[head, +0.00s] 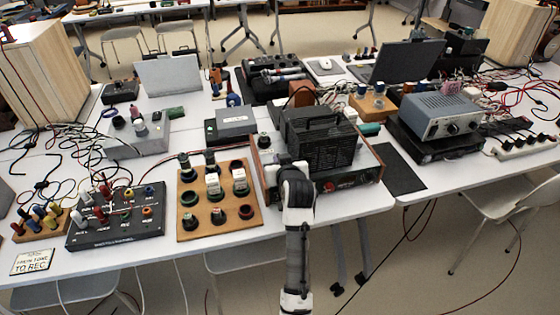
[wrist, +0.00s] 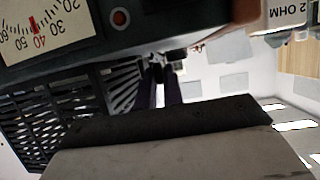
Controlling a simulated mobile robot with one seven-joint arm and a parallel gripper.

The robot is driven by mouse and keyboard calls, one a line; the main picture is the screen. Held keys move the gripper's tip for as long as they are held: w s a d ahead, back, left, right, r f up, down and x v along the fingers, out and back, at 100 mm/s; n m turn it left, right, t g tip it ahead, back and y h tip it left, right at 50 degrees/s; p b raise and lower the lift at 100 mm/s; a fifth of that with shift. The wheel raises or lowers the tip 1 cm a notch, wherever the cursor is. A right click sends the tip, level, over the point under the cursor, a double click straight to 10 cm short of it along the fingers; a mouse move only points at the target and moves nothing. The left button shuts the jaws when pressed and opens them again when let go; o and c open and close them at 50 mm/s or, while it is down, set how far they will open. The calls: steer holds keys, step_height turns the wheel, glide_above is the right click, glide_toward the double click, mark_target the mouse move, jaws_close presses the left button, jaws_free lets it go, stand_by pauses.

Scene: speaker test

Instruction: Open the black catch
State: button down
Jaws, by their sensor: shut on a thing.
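The black vented case (head: 320,137) stands on the wooden-sided instrument (head: 352,182) near the table's front edge. In the head view my arm reaches up to the front of these units, and its wrist hides my fingers and the black catch. In the wrist view my gripper (wrist: 160,72) has its two dark fingers close together. Their tips meet a small dark part, seemingly the black catch (wrist: 174,55), below the meter panel's edge. The vented grille (wrist: 75,105) is just left of the fingers. Shadow hides the exact contact.
A meter scale (wrist: 45,28) and a red button (wrist: 120,17) are close above the fingers in the wrist view. A wooden socket board (head: 218,215) stands left of my arm, with a black control box (head: 115,225) beyond it. A dark mat (head: 395,168) lies bare at right.

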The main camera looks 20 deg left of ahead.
steer(key=shift+f, duration=0.1)
steer(key=c, duration=1.5)
jaws_free()
steer(key=b+v, duration=0.2)
steer(key=v, duration=1.1)
steer(key=shift+s+d+r+b, duration=0.2)
steer(key=shift+s+r+b, duration=0.05)
steer(key=shift+s+b, duration=0.05)
